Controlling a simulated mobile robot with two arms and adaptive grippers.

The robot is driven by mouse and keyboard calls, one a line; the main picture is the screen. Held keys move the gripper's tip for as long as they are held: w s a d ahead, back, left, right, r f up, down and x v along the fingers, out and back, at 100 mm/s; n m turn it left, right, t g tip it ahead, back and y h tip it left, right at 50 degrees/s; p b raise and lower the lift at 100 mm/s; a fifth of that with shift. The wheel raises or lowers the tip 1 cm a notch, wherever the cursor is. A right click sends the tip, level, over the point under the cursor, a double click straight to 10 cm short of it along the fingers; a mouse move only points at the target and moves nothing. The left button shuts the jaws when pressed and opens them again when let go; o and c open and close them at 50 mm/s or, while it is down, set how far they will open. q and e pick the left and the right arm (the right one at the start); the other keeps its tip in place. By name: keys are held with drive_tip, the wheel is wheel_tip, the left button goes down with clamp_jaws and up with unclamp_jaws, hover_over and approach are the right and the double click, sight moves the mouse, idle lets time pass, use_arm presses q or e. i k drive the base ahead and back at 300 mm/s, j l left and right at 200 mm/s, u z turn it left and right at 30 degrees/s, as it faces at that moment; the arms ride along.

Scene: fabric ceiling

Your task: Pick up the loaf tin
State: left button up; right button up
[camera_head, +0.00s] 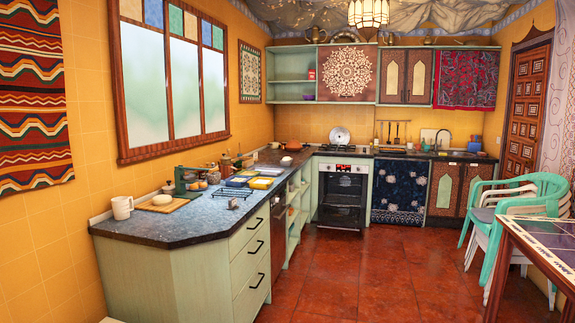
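I cannot make out the loaf tin for certain. Neither of my grippers is in view.
A white mug (122,207), a pale round item (162,199) on a board and a wire rack (228,193) stand on the same counter. An oven (342,194) is at the back. Stacked chairs (512,215) and a table (541,249) are at right. The middle floor is clear.

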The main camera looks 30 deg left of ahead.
sight(286, 162)
drive_tip(key=i+j+u, duration=0.15)
drive_tip(key=i, duration=0.2)
drive_tip(key=i+u, duration=0.1)
drive_tip(key=i, duration=0.2)
drive_tip(key=i+j+u, duration=0.1)
drive_tip(key=i, duration=0.7)
drive_tip(key=i+j+u, duration=0.15)
drive_tip(key=i, duration=0.65)
drive_tip(key=i+u, duration=0.1)
drive_tip(key=i, duration=0.7)
drive_tip(key=i+l+u, duration=0.15)
drive_tip(key=i, duration=0.65)
drive_tip(key=i+l+u, duration=0.1)
drive_tip(key=i, duration=0.7)
